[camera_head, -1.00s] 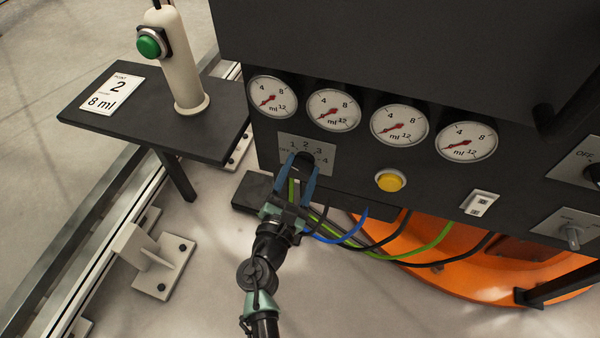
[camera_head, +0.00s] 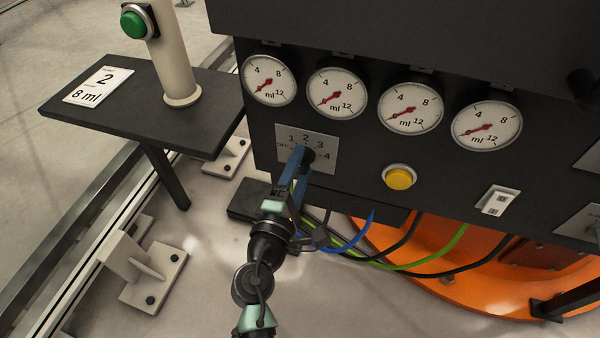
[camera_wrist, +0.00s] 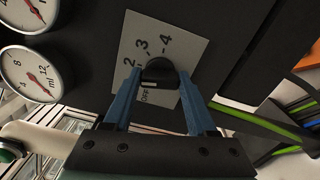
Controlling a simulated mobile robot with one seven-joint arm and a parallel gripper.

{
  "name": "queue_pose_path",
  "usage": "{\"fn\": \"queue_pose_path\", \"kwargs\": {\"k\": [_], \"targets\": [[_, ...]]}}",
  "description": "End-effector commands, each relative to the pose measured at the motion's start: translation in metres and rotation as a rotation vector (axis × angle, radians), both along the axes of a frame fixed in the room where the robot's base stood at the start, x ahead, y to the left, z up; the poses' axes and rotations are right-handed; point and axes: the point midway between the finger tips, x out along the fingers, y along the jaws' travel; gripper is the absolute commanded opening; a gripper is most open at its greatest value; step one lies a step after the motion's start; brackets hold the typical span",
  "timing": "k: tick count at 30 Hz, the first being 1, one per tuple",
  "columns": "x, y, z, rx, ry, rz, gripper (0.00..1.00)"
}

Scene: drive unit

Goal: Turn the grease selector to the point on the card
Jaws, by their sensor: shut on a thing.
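The grease selector is a dark knob (camera_head: 309,156) on a pale plate (camera_head: 328,146) marked OFF, 1, 2, 3, 4, below the gauges. My gripper (camera_head: 303,157) has its blue fingers shut on the knob from in front. In the wrist view the knob (camera_wrist: 158,70) sits between the fingertips, and 2, 3, 4 and OFF can be read on the plate (camera_wrist: 180,48). A small pale mark shows on the knob's edge near OFF; I cannot tell for sure where the pointer aims. The card (camera_head: 98,85) on the side shelf reads 2 and 8 ml.
Several gauges, the leftmost (camera_head: 268,82) among them, line the dark panel above. A yellow button (camera_head: 399,178) and a white switch (camera_head: 496,200) are to the right. Hoses and an orange base (camera_head: 450,280) lie below. A post with a green button (camera_head: 134,24) stands on the shelf (camera_head: 135,118).

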Motion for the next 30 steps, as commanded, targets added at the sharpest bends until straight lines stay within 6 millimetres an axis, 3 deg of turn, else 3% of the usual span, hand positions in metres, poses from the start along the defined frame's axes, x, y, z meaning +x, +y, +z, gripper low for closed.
{"fn": "queue_pose_path", "kwargs": {"k": [12,30], "targets": [[0.0001,0.0014,-0.0016,0.197,-0.063,0.003,0.02],[0.0002,0.0016,-0.0006,0.229,-0.073,0.004,0.02]]}}
